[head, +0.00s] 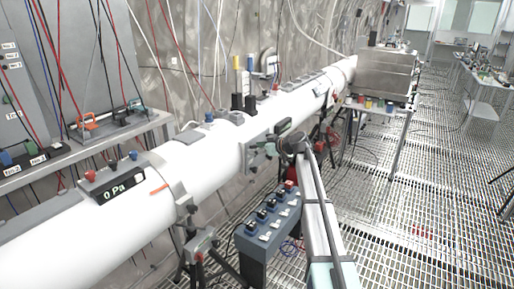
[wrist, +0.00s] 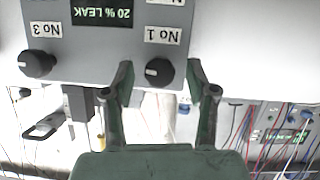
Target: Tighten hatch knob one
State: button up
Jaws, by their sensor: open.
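The wrist view is upside down and shows a grey hatch panel (wrist: 105,50) with a display reading "20 % LEAK" (wrist: 102,12). Knob one (wrist: 158,72), a round black knob with a pale pointer mark, sits next to the label "No 1". My gripper (wrist: 160,78) is open, with one green finger on each side of knob one. Whether the fingers touch it, I cannot tell. Another black knob (wrist: 38,63), by the label "No 3", is left of the gripper. In the head view my gripper (head: 267,149) is at the side of the white pipe; knob one cannot be made out there.
The long white pipe (head: 215,170) runs along the wall. A box with several switches (head: 268,222) stands below and in front of it. A "0 Pa" gauge (head: 117,189) sits on the pipe at left. The grated floor (head: 420,200) on the right is mostly clear.

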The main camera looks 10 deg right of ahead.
grip_shut()
jog(key=shift+w+f, duration=0.1)
dwell(0.4)
jog(key=shift+w+m+g+y+b, duration=0.15)
jog(key=shift+m+g+y+b, duration=0.45)
jog(key=shift+m+b, duration=0.45)
jog(key=m+g+y+b, duration=0.1)
jog(key=m+b, duration=0.1)
jog(key=m, duration=0.1)
jog(key=shift+w+d+y, duration=0.1)
jog(key=shift+y, duration=0.2)
jog(key=m+g+y+b, duration=0.1)
jog(key=m, duration=0.2)
jog(key=shift+d+f+y, duration=0.1)
jog(key=shift+y, duration=0.3)
jog(key=shift+m+y, duration=0.7)
jog(key=shift+m, duration=0.75)
jog(key=shift+g, duration=0.3)
